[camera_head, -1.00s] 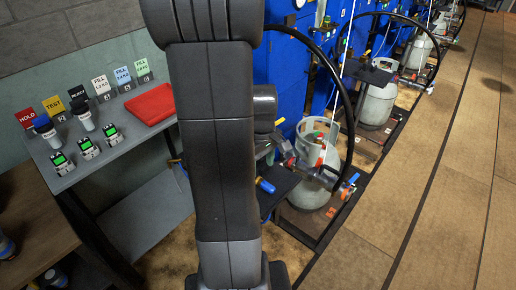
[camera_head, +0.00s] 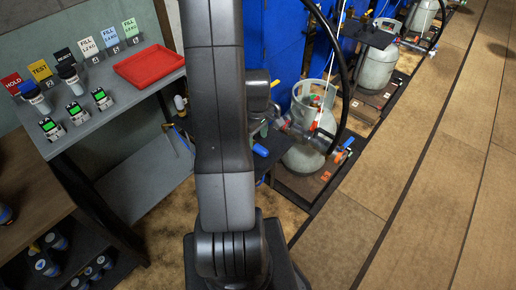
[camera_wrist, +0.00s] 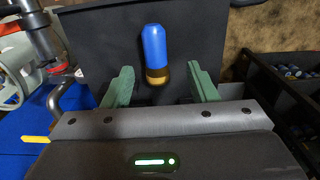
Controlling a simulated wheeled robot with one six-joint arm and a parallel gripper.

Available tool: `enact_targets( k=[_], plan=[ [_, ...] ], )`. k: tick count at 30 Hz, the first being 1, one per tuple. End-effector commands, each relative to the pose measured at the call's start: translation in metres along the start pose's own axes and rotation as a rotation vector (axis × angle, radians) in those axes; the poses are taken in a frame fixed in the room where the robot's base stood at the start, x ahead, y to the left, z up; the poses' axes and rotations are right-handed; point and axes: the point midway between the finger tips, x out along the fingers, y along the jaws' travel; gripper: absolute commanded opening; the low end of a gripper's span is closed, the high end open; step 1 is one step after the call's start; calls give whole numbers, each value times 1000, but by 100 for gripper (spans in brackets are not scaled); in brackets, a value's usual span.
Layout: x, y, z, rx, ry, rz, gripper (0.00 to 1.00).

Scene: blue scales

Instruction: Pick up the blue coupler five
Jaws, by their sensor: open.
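A blue coupler (camera_wrist: 154,52) with a brass-coloured end lies on a dark flat plate (camera_wrist: 102,34) in the wrist view. Its brass end points toward my gripper (camera_wrist: 162,88). The two green fingers stand apart, one on each side of the coupler's line, with nothing between their tips that I can see held. In the head view a small blue piece, likely the same coupler (camera_head: 260,150), shows beside my arm near the dark plate (camera_head: 272,161). My arm hides the gripper in the head view. I cannot read a number on the coupler.
A grey gas cylinder (camera_head: 305,155) with a hose stands right of the plate. A grey bench (camera_head: 140,97) with a red tray (camera_head: 150,64), cards and small devices is at left. Dark bins (camera_wrist: 285,75) hold several parts at right in the wrist view. Open floor (camera_head: 430,190) lies right.

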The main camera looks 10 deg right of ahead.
Motion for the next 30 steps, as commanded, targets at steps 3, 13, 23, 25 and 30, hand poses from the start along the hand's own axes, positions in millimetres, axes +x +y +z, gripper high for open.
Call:
enact_targets(
  k=[3,13,23,25,30],
  plan=[
    [14,2,1,2,-3,-3,53],
    [46,5,1,0,-1,-1,53],
    [47,5,1,0,0,0,39],
    [47,5,1,0,0,0,25],
    [47,5,1,0,0,0,0]
  ],
)
